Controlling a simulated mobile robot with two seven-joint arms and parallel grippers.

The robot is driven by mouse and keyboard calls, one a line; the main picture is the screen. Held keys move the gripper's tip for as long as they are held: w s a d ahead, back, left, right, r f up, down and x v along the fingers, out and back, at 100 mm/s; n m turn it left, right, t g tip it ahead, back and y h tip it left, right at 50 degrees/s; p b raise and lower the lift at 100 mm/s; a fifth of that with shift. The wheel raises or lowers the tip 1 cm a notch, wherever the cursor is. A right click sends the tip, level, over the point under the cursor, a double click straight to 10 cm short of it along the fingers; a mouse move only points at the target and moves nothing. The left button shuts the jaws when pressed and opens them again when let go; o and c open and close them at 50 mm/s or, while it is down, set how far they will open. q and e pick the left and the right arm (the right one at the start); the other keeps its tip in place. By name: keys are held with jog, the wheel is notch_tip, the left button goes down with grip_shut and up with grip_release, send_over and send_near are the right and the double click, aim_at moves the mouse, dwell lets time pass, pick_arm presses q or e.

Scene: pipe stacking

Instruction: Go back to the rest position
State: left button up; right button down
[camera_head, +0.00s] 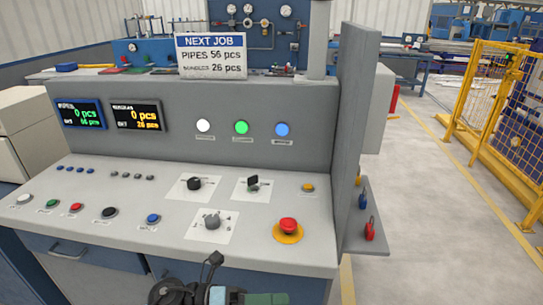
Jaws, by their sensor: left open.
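My left gripper (212,268) shows at the bottom edge of the head view, in front of the console's front edge. Only its dark upper parts and a piece of green and white arm show; the rest is cut off by the frame. It is open, and I see nothing held in it. It is below the rotary switch (212,221) in the picture and apart from it. My right gripper is not in view.
The grey control console (130,220) fills the near left, with a red emergency button (288,226) and several small buttons. Two displays (137,116) and a "NEXT JOB" sign (211,55) stand above. Open floor (420,200) lies right, before a yellow fence (500,110).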

pick_arm(q)
jog(key=s+a+f+n+t+y, duration=0.1)
jog(key=a+f+n+t+y, duration=0.6)
jog(key=n, duration=0.7)
jog(key=s+a+f+n+t+y, duration=0.25)
jog(key=a+f+n+t, duration=0.2)
jog(key=n+t, duration=0.75)
jog(key=s+a+f+n+g+y, duration=0.3)
jog(key=s+a+f+n+g, duration=0.1)
jog(key=s+f, duration=0.4)
jog(key=s+a+f+n+g+y+p, duration=0.1)
jog(key=s+a+f+n+g+y, duration=0.3)
jog(key=s+n, duration=0.5)
notch_tip(320, 180, down, 4)
jog(key=shift+s+a+r+n+g, duration=0.15)
jog(key=shift+s+a+n+g, duration=0.3)
jog(key=shift+g, duration=0.65)
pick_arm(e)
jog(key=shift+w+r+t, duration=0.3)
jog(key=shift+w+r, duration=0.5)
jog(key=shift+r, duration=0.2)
pick_arm(q)
jog(key=shift+s+a, duration=0.1)
